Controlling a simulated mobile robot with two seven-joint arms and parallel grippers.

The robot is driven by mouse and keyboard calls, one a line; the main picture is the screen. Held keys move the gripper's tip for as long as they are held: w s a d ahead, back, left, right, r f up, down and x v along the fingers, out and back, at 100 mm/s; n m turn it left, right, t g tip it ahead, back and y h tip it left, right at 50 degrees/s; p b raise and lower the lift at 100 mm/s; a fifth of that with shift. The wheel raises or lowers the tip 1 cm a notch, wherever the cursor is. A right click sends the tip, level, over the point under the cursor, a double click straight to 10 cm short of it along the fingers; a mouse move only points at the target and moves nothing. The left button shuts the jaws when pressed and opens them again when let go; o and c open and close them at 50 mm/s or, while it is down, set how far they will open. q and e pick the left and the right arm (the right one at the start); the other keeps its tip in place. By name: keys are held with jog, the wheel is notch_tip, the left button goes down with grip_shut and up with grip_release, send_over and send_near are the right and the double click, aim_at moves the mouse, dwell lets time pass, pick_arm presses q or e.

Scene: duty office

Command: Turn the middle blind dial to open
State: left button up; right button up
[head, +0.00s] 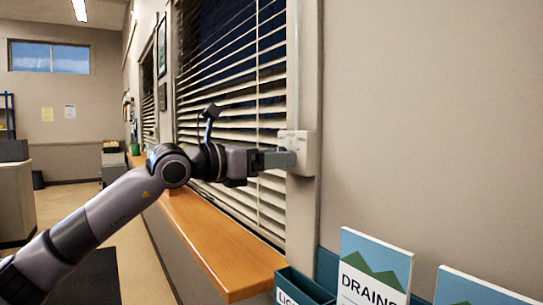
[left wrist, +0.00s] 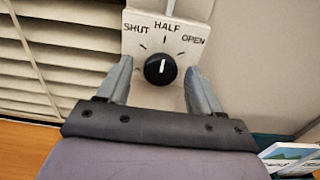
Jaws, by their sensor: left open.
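The blind dial is a black round knob (left wrist: 160,69) with a white pointer line, on a light plate (left wrist: 150,45) marked SHUT, HALF and OPEN. The pointer aims up toward HALF. In the head view its light box (head: 304,148) sits on the post at the right edge of the near window; the knob itself is hidden there. My left gripper (head: 283,159) reaches the box from the left. In the left wrist view its two fingers stand open, one either side of the knob, with visible gaps. My right gripper is not in view.
Slatted blinds (head: 245,80) hang in the near window, with slats tilted and dark glass showing. A wooden sill (head: 215,240) runs below my left arm. Leaflet holders (head: 300,287) and a DRAINS leaflet (head: 372,270) stand at lower right. The wall right of the box is bare.

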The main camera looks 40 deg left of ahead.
pick_arm(q)
jog(key=c, duration=1.1)
jog(key=shift+o, duration=0.2)
jog(key=shift+m, duration=0.3)
jog(key=shift+m+b, duration=0.5)
jog(key=shift+m, duration=5.4)
